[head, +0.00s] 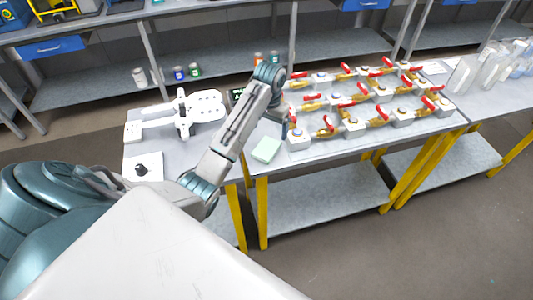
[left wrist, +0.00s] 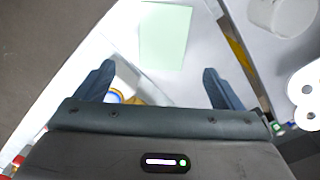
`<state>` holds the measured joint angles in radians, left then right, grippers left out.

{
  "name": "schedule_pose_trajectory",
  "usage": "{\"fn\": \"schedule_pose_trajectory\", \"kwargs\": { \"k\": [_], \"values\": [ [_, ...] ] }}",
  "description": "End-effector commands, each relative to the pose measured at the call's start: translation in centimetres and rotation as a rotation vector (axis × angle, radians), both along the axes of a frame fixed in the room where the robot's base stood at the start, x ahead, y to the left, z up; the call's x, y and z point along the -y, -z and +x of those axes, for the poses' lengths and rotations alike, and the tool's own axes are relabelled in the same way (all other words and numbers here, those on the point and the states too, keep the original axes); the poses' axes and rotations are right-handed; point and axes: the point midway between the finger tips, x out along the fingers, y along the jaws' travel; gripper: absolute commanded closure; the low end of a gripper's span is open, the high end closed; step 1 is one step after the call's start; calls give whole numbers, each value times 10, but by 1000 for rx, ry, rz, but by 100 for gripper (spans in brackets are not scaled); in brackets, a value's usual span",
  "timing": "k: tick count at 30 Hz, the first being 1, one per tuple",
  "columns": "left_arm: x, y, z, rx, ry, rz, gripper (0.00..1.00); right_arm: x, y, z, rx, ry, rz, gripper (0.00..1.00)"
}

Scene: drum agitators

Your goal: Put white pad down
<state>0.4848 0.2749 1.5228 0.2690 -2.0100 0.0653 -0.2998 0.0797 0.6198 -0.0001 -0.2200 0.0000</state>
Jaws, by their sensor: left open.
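A flat pale green-white pad (head: 266,149) lies on the grey table near its front left corner, below the valve rows. It also shows in the left wrist view (left wrist: 165,35), lying flat beyond the fingertips. My left gripper (head: 285,122) points down above the table, just behind and to the right of the pad in the head view. In the left wrist view its two fingers (left wrist: 158,82) are spread wide with nothing held between them, and the pad is apart from them. My right gripper is in neither view.
Several valve units with red handles (head: 355,124) fill the table to the right; one white block (head: 298,140) stands close to the pad. A white fixture (head: 183,112) and a black-knobbed plate (head: 143,167) are on the left table. Shelves with small cans (head: 179,72) stand behind.

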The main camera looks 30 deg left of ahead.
Motion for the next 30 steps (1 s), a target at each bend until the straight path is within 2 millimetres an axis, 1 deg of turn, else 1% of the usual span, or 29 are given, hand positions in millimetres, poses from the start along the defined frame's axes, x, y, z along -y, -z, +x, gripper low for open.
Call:
{"fn": "schedule_pose_trajectory", "kwargs": {
  "k": [1,3,8,13,15,18,21,26,27,29,30],
  "values": [
    [0,8,-1,-4,0,-1,11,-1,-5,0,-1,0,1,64],
    [0,19,-1,-4,0,0,11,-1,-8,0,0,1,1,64],
    [-1,31,-2,-2,0,1,11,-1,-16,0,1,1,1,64],
    [-2,51,-6,-5,-1,0,11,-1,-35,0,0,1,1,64],
    [-2,64,-6,-4,0,0,11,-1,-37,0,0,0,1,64],
    [-2,74,-5,-1,0,0,11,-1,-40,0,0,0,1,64],
    [-2,79,-5,-1,0,1,11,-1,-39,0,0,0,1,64],
    [-3,79,-5,0,0,1,11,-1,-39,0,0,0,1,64],
    [-3,79,-5,0,0,1,15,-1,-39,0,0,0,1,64],
    [-3,79,-5,1,0,1,27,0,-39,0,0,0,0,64],
    [-3,79,-5,1,0,1,34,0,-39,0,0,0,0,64]
  ]
}}
